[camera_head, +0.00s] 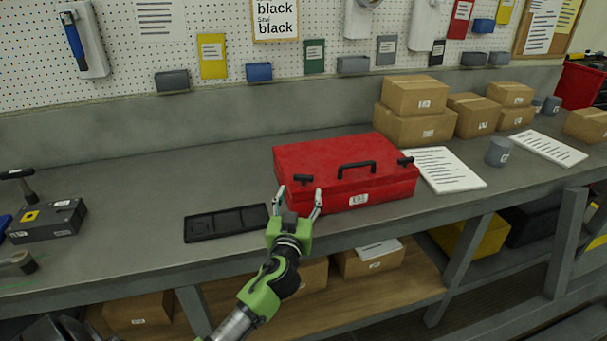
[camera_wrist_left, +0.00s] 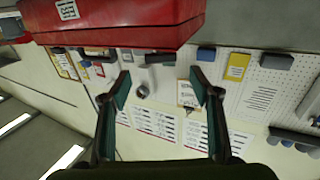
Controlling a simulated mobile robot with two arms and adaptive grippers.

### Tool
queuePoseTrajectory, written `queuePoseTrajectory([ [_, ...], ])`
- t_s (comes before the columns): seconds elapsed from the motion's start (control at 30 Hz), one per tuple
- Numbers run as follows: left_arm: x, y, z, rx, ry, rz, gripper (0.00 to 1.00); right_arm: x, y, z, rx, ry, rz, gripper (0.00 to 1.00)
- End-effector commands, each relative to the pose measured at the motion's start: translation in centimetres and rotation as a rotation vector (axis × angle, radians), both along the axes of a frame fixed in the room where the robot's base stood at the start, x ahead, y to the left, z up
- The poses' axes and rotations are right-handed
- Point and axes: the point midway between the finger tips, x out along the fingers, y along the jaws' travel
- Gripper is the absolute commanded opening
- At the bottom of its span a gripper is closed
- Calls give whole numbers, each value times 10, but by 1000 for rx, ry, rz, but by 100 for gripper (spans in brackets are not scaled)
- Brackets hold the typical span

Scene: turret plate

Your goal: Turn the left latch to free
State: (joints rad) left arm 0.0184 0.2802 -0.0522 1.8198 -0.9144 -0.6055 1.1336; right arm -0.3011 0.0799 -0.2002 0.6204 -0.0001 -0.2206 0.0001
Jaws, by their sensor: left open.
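A closed red case (camera_head: 340,190) stands on the grey workbench, with a black handle (camera_head: 357,166) on its lid. The black left latch (camera_head: 303,179) lies at the near left of the lid and the right latch (camera_head: 405,161) at the near right. My left gripper (camera_head: 299,193) is open in front of the left latch, its fingers on either side of it in the picture. I cannot tell whether they touch it. In the left wrist view the fingers (camera_wrist_left: 160,79) are spread and empty, below the red case (camera_wrist_left: 120,28). The latch is not clear there. My right gripper is out of view.
A flat black tray (camera_head: 227,223) lies left of the case. A white paper sheet (camera_head: 446,169) lies right of it, with cardboard boxes (camera_head: 415,127) behind. A grey box (camera_head: 47,220) sits far left. The bench between that box and the tray is clear.

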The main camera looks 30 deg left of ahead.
Motion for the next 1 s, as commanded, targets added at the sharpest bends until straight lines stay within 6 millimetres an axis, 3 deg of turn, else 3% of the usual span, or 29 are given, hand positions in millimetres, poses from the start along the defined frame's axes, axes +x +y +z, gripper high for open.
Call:
queuePoseTrajectory([
  [0.2,38,19,3,3,0,2,57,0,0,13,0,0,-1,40],
  [0.4,64,31,2,0,0,2,57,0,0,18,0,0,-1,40],
  [0.6,76,37,1,1,0,1,57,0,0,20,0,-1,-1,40],
  [0.93,78,37,0,0,0,1,57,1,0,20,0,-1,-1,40],
  [1.0,78,38,0,0,0,1,39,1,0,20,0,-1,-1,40],
])
